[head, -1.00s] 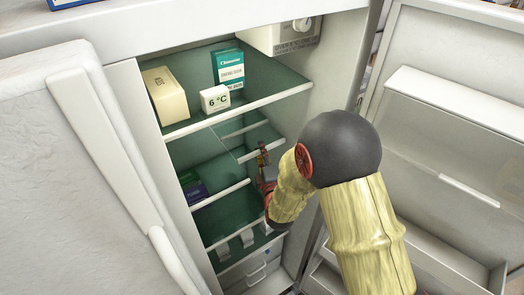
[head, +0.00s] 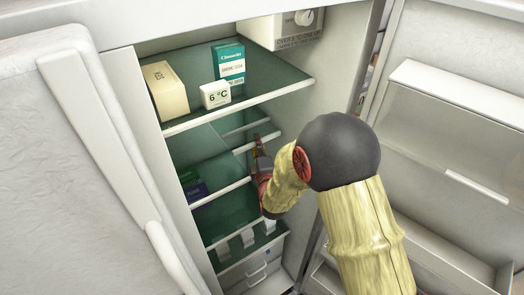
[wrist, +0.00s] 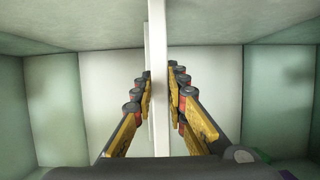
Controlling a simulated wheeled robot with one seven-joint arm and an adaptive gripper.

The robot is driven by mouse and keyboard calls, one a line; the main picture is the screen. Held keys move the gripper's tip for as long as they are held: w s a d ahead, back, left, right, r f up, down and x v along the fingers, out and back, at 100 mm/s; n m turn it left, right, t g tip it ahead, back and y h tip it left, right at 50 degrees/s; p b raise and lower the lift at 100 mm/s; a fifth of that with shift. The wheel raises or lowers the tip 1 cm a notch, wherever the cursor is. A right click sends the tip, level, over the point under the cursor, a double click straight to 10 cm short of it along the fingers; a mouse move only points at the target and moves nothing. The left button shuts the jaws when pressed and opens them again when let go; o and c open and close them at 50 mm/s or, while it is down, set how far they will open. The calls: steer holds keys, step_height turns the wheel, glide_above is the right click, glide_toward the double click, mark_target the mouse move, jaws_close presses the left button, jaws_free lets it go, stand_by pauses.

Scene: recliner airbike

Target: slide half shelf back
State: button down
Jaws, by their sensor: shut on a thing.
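The half shelf (head: 241,149) is a dark green pane with a white front rim, below the top shelf on the right side of the fridge. My gripper (head: 257,142) is at that front rim, partly hidden by my wrist and forearm. In the wrist view, the half shelf's white rim (wrist: 158,40) runs upright between the fingers of my gripper (wrist: 160,76). The fingers are shut on this rim, one on each side. The right end of the rim is partly covered by my gripper in the head view.
A lower shelf (head: 222,190) holds dark boxes (head: 194,187). The open door (head: 455,120) stands right.

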steer(key=shift+w+a+f, duration=0.15)
steer(key=shift+w+a, duration=0.05)
steer(key=shift+w, duration=0.1)
steer(key=c, duration=1.8)
jaws_free()
steer(key=shift+o, duration=0.2)
steer(key=shift+r, duration=0.2)
